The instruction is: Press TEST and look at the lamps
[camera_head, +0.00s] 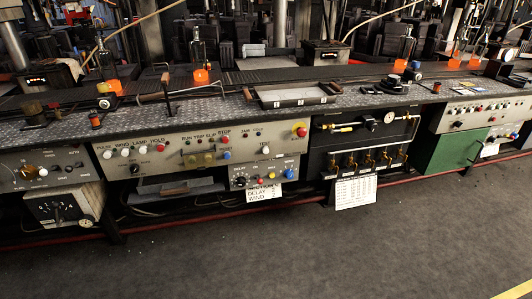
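A long beige control panel (175,158) is set in the front of the bench, left of centre. A white round button (265,151) sits under the lettering TEST near its right end. Small labels RUN, TRIP, SLIP and STOP stand left of it, with a row of small round fittings (208,160) below. Which of these are lamps, and whether any is lit, is too small to tell. A red button (224,139) sits by STOP. More white knobs (124,153) sit under PULSE, WIND, LAMP and HOLD. Neither gripper is in view.
A red mushroom button (300,131) on yellow is right of TEST. A smaller box with knobs (262,176) and a paper card (264,193) hang below. A tray (290,96) lies on the bench top. The floor (240,255) in front is clear.

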